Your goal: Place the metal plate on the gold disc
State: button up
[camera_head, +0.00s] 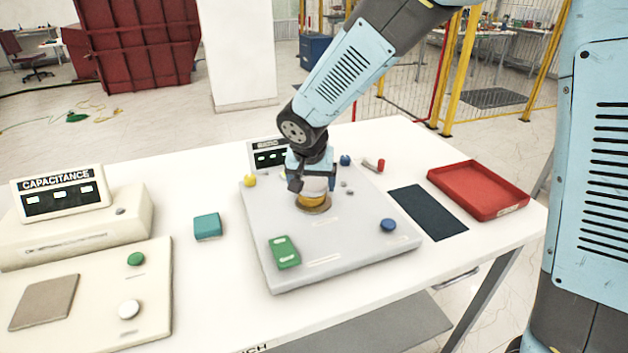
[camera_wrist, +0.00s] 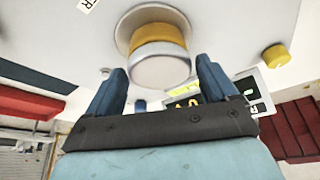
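A gold disc (camera_head: 312,201) sits on a round tan base on the grey panel, under my gripper (camera_head: 313,181). A pale silver-white round piece, which may be the metal plate (camera_wrist: 160,70), rests against the gold disc (camera_wrist: 158,38) in the wrist view, seemingly stacked on it. The fingers of my gripper (camera_wrist: 162,68) are spread wide, one on each side of the pale piece, with a visible gap on both sides. In the head view the fingers partly hide the stack. A flat brown-grey square plate (camera_head: 43,302) lies on the left panel.
The grey panel (camera_head: 350,255) carries a green block (camera_head: 284,252), blue knob (camera_head: 388,225) and yellow knob (camera_head: 249,181). A teal block (camera_head: 207,226) is left of it. A dark mat (camera_head: 428,212) and red tray (camera_head: 478,190) lie right. The capacitance display (camera_head: 61,194) stands left.

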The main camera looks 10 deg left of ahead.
jog(key=shift+o, duration=1.1)
jog(key=shift+r, duration=0.15)
jog(key=v, duration=1.2)
jog(key=s+d+r, duration=0.1)
jog(key=d+r, duration=0.2)
jog(key=d, duration=0.7)
jog(key=d+r, duration=0.2)
jog(key=d, duration=0.8)
jog(key=s+d+m+t, duration=0.1)
jog(key=s+d, duration=1.1)
jog(key=d, duration=0.3)
jog(key=shift+r, duration=0.4)
